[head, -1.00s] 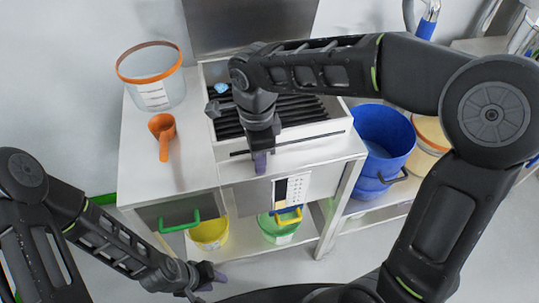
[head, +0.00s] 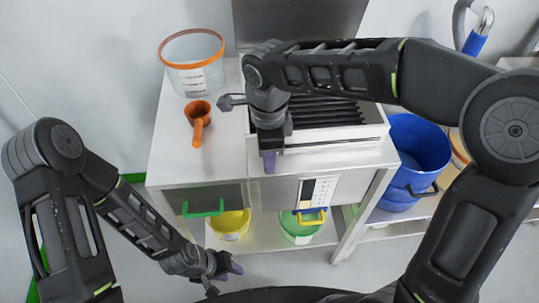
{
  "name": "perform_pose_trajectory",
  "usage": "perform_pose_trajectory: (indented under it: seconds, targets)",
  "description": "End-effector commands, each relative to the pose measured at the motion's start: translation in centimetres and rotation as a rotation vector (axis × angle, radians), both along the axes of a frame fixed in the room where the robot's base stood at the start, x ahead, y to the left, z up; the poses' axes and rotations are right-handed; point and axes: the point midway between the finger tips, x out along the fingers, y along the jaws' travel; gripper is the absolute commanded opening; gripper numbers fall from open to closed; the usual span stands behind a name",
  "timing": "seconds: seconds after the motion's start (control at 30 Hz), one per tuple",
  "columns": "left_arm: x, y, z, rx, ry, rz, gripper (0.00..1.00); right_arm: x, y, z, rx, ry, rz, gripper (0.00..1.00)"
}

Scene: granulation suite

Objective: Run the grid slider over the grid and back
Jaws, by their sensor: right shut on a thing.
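The grid (head: 327,112) is a row of dark parallel bars in a white-walled box on top of the machine. A thin dark slot (head: 340,142) runs along the front of that box. My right gripper (head: 268,161) points down at the left end of this slot, its purple fingertips shut. The grid slider's grip is hidden behind the fingers and wrist. My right forearm crosses above the grid and covers its back part. My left gripper (head: 230,268) hangs low in front of the machine, away from the grid, and its jaw opening is unclear.
A clear orange-rimmed tub (head: 195,78) and an orange scoop (head: 199,122) stand on the left of the top. Below are a green handle (head: 203,207), a yellow bucket (head: 232,222), a green bucket (head: 299,228) and a control panel (head: 318,192). A blue bucket (head: 415,160) stands at right.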

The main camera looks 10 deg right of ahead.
Motion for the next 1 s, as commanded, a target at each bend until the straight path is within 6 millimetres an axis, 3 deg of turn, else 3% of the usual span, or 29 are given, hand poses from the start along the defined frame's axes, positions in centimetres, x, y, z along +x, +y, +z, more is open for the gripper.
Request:
perform_pose_trajectory:
  seconds: [1.0]
  targets:
    - [0.0, 0.0, -0.2, 0.0, 0.0, 0.0, 0.36, 0.0, -8.4, 0.3, 0.003, -0.006, -0.004, 0.0]
